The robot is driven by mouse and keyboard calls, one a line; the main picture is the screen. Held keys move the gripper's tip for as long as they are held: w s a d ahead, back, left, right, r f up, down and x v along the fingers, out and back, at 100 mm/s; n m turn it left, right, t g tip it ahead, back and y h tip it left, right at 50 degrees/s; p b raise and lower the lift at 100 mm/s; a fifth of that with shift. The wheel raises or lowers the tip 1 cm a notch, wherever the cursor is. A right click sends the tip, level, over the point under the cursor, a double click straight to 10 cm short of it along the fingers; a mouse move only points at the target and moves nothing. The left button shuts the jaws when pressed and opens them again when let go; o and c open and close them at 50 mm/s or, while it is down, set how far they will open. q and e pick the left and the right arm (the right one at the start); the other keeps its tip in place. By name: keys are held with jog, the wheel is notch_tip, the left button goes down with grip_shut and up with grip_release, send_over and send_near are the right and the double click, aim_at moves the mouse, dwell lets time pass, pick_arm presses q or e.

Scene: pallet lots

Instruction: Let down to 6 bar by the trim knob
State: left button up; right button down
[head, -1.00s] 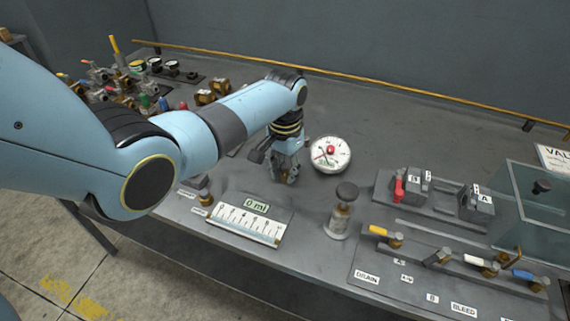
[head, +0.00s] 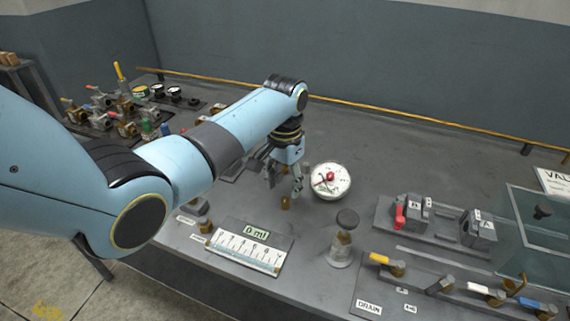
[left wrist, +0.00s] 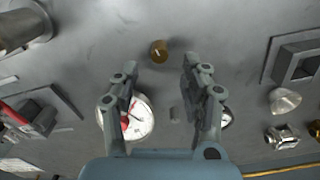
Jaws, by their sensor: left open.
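My left gripper (head: 284,188) hangs over the bench, left of the gauge. Its fingers are apart and empty, with clear space between them in the left wrist view (left wrist: 160,70). A small brass knob (head: 286,203) stands on the bench just below the fingertips. In the left wrist view the knob (left wrist: 158,52) lies just beyond the gap between the fingertips, with a light line on its top. The white round gauge (head: 339,189) has a red centre; it also shows in the left wrist view (left wrist: 143,125), partly behind a finger. I cannot read its pressure.
A scale plate reading 0 ml (head: 240,251) lies at the front edge. Colour-handled valves, a clamp block (head: 410,212) and a clear tank (head: 545,240) fill the right. Bare bench lies behind the gauge.

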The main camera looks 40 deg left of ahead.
aim_at(285, 199)
pick_arm(q)
notch_tip(285, 199, up, 7)
dwell(0.3)
jog(key=shift+s, duration=0.1)
dwell(0.4)
